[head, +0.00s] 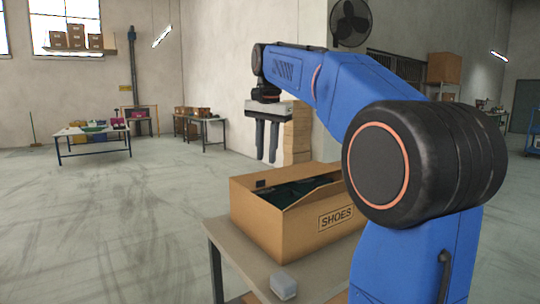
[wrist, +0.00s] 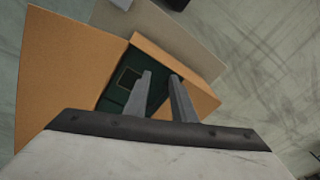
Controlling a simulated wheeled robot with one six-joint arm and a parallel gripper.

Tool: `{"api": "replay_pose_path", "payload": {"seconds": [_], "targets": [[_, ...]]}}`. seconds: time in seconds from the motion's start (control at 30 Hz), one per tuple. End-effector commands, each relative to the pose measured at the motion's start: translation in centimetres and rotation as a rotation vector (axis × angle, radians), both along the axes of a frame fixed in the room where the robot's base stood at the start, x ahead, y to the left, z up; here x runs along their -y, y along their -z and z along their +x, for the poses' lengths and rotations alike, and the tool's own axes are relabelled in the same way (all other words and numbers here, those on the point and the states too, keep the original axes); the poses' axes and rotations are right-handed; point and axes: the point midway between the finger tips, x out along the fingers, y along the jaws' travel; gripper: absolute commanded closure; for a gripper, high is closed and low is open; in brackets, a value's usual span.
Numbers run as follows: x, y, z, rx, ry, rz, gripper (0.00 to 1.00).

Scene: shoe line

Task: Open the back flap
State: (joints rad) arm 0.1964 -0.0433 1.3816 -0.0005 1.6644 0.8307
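A brown cardboard box (head: 290,232) marked SHOES stands on a grey table, its top partly open over dark green contents. In the wrist view, a wide cardboard panel (wrist: 62,62) lies to the left of the opening and narrower cardboard (wrist: 172,58) borders its upper right. Dark green (wrist: 112,92) shows between them. I cannot tell for certain which panel is the back flap. My gripper (head: 266,158) points down above the box, apart from it in the head view. Its two fingers (wrist: 160,82) are spread with an empty gap.
The table (head: 238,262) has a small pale grey block (head: 284,286) near its front edge. Stacked cardboard boxes (head: 297,140) stand behind the shoe box. Farther tables (head: 95,147) with goods are at the left. The floor to the left is clear.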

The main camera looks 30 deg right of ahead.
Motion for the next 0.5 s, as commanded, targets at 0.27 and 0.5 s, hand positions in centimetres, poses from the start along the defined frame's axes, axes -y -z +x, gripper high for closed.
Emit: {"api": "replay_pose_path", "payload": {"seconds": [0.27, 0.5], "targets": [[-0.57, 0.63, -0.94, 0.009, -0.037, -0.006, 0.77], [-0.58, 0.65, -0.96, 0.009, -0.038, -0.006, 0.77]]}}
